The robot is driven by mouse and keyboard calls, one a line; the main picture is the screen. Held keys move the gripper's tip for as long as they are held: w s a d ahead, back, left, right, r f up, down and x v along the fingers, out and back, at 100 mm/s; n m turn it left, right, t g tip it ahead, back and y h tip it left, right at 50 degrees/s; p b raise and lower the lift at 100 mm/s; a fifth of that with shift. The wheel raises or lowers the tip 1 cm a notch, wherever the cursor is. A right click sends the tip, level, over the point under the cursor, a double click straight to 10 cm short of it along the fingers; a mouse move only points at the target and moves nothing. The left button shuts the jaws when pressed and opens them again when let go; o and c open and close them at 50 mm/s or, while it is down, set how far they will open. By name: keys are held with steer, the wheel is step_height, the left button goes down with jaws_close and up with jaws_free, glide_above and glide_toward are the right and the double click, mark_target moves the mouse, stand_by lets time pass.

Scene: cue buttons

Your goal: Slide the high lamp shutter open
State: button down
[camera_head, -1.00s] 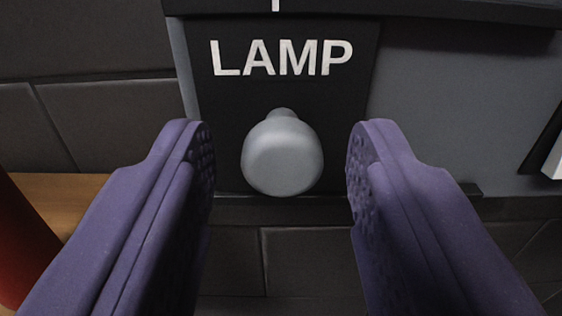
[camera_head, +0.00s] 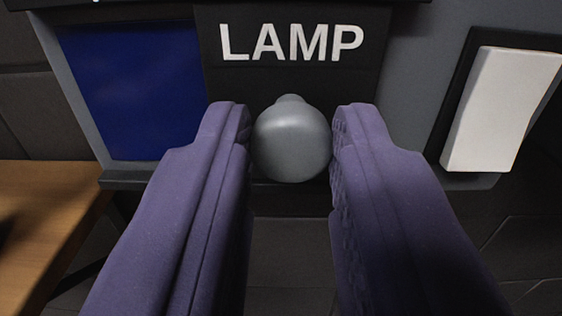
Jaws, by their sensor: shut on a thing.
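The lamp shutter (camera_head: 225,75) is a dark panel with the white word LAMP on it, in the upper middle of the head camera view. Its round grey knob (camera_head: 291,142) sticks out below the lettering. My gripper (camera_head: 291,145) has its two purple fingers on either side of the knob and is shut on it. A dark blue area (camera_head: 130,90) is exposed to the left of the shutter. The shutter's lower edge is partly hidden behind the knob and fingers.
A white rectangular button or switch (camera_head: 500,108) in a black frame is on the grey panel at the right. A wooden surface (camera_head: 45,225) is at the lower left. Dark tiled wall lies below the panel.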

steer(key=c, duration=0.9)
jaws_free()
steer(key=shift+d, duration=0.45)
steer(key=shift+a, duration=0.1)
steer(key=shift+a, duration=0.1)
steer(key=shift+s, duration=0.25)
steer(key=s+b, duration=0.2)
steer(key=s, duration=0.5)
steer(key=shift+s, duration=0.15)
steer(key=s+f+g+b, duration=0.1)
steer(key=s+f+b, duration=0.2)
steer(key=f+b, duration=0.2)
steer(key=s+f+b, duration=0.3)
steer(key=f+b, duration=0.3)
steer(key=b, duration=0.6)
steer(key=s+f+g+b, duration=0.1)
steer(key=s+f+b, duration=0.1)
steer(key=f+b, duration=0.3)
steer(key=shift+s+f+g+b, duration=0.3)
steer(key=shift+s+b, duration=0.1)
steer(key=shift+b, duration=1.45)
